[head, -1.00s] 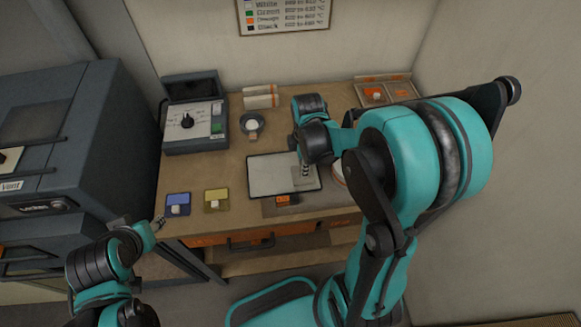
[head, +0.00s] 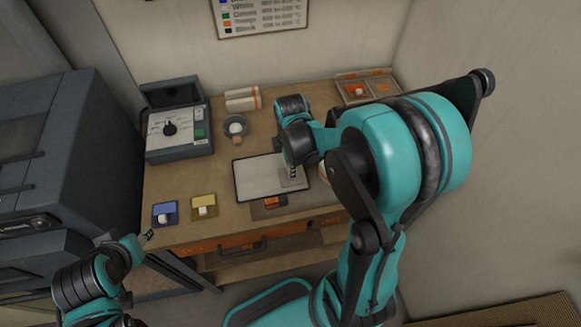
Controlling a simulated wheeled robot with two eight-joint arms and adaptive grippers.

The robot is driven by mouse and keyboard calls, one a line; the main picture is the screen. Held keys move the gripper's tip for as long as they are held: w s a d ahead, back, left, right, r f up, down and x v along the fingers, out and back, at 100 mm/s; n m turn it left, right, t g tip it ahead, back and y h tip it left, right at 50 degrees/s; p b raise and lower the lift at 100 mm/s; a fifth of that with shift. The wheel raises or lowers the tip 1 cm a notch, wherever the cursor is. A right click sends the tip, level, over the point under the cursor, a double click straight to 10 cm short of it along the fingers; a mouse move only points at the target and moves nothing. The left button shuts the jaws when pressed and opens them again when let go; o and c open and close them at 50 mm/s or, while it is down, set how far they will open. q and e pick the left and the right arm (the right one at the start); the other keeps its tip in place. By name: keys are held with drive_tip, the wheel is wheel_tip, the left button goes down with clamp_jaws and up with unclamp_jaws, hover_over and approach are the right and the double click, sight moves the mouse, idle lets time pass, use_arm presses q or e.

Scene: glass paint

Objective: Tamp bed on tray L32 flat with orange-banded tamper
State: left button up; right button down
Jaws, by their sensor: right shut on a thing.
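A flat tray (head: 258,178) with a pale bed lies near the front of the bench. An orange tag (head: 271,202) sits at its front edge; its lettering is too small to read. My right gripper (head: 291,170) is over the tray's right part, shut on the tamper (head: 294,183). The tamper's grey plate shows low over the bed's right side; I cannot tell whether it touches. No orange band shows on it from here. My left gripper (head: 147,237) is at the bench's front left, empty, its fingers too small to judge.
Behind are a control box (head: 178,143), a small bowl (head: 235,130), pale rolls (head: 242,98) and a divided tray (head: 379,83). A kiln-like cabinet (head: 80,150) stands left.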

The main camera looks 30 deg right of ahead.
drive_tip(key=shift+f+b, duration=0.3)
drive_tip(key=shift+b, duration=0.05)
idle(1.0)
drive_tip(key=shift+r+p, duration=0.9)
drive_tip(key=shift+r, duration=0.25)
drive_tip(key=shift+w+a, duration=0.3)
drive_tip(key=shift+a, duration=0.7)
drive_tip(key=shift+w+a, duration=0.25)
drive_tip(key=shift+a, duration=0.75)
drive_tip(key=shift+w+a, duration=0.3)
drive_tip(key=shift+a, duration=0.7)
drive_tip(key=shift+f+b, duration=0.1)
drive_tip(key=shift+b, duration=0.2)
drive_tip(key=shift+f+b, duration=0.7)
drive_tip(key=shift+f, duration=0.05)
